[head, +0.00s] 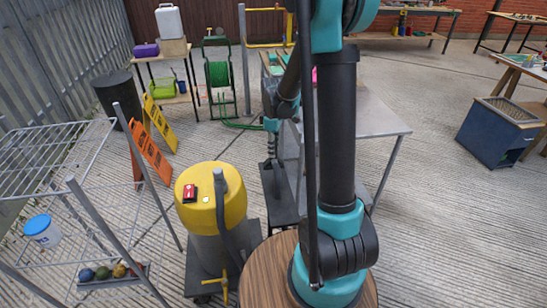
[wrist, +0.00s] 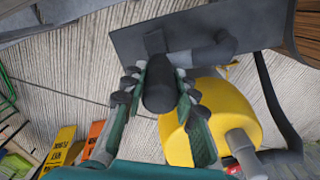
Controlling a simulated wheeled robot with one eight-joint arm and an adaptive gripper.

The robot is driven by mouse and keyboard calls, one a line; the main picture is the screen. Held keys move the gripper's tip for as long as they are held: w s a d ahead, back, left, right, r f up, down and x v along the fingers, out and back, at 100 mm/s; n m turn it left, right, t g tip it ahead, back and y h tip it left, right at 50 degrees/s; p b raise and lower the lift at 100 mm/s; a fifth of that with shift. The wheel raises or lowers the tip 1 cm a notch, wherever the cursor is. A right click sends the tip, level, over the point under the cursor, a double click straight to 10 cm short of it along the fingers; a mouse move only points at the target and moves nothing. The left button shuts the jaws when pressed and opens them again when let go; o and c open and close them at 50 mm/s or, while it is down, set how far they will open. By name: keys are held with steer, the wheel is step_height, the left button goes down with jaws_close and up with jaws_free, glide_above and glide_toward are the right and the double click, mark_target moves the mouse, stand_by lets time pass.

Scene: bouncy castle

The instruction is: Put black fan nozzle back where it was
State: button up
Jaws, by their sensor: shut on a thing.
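In the wrist view, the black fan nozzle (wrist: 159,88) is a short dark cylinder with a rounded near end. It sits between the two green-padded fingers of my gripper (wrist: 160,100), which are shut on it. Its far end overlaps a dark grey panel and tube in the picture, and I cannot tell whether it touches them. In the head view, my gripper (head: 272,146) points down behind the yellow-topped machine (head: 207,190). The nozzle is too small and dark to make out clearly there.
The yellow-topped machine stands on a dark wheeled base with a hose; its yellow top (wrist: 205,135) is close beside my gripper in the wrist view. A dark panel (wrist: 130,40) lies beyond. A wire rack (head: 75,185) and orange sign (head: 150,152) stand left. Open floor lies right.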

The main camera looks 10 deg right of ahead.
steer(key=shift+f, duration=2.15)
steer(key=o, duration=1.1)
steer(key=shift+f, duration=0.1)
